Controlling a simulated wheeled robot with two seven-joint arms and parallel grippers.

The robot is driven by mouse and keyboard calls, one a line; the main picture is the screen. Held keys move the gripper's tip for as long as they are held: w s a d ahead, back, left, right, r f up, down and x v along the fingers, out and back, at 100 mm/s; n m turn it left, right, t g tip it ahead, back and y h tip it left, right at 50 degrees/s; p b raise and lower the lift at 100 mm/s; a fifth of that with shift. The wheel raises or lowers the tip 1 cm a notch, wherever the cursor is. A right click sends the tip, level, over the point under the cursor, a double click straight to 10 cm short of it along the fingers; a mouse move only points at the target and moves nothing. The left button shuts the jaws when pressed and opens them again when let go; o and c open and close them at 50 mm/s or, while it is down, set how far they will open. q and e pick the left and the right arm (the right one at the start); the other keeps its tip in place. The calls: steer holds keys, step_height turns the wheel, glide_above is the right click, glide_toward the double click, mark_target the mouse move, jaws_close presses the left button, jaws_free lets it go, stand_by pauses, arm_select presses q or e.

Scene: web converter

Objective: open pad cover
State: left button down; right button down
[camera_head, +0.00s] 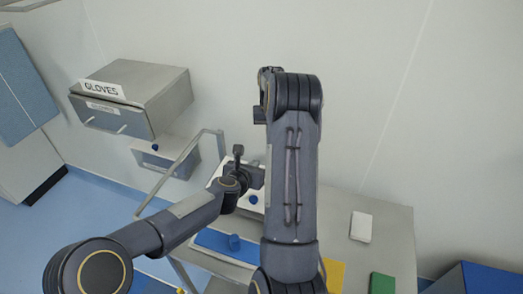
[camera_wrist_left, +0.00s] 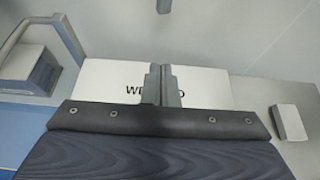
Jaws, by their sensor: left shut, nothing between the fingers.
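A white box (camera_head: 220,172) with a blue knob (camera_head: 253,199) sits at the back of the grey table, partly hidden behind my arms. In the left wrist view the white pad box (camera_wrist_left: 105,82) shows a light face with black lettering, its middle covered by my fingers. My left gripper (camera_head: 258,176) is over this box in the head view, and in the wrist view its fingers (camera_wrist_left: 161,82) are together with nothing between them. I cannot tell whether the fingers touch the box. My right arm stands upright in the middle, and its gripper does not show clearly.
A grey table (camera_head: 390,235) carries a blue panel with a blue knob (camera_head: 234,243), a white block (camera_head: 361,226), a yellow piece (camera_head: 333,274) and a green piece (camera_head: 382,283). A grey rail (camera_head: 180,165) stands left. A gloves box (camera_head: 150,95) hangs on the wall.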

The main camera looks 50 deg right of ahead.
arm_select(q)
steer(key=w+d, duration=0.2)
steer(key=d, duration=0.5)
stand_by(0.4)
steer(key=shift+a, duration=0.1)
stand_by(1.3)
arm_select(e)
steer(key=c, duration=1.2)
jaws_free()
steer(key=shift+o, duration=0.2)
steer(key=shift+r, duration=0.1)
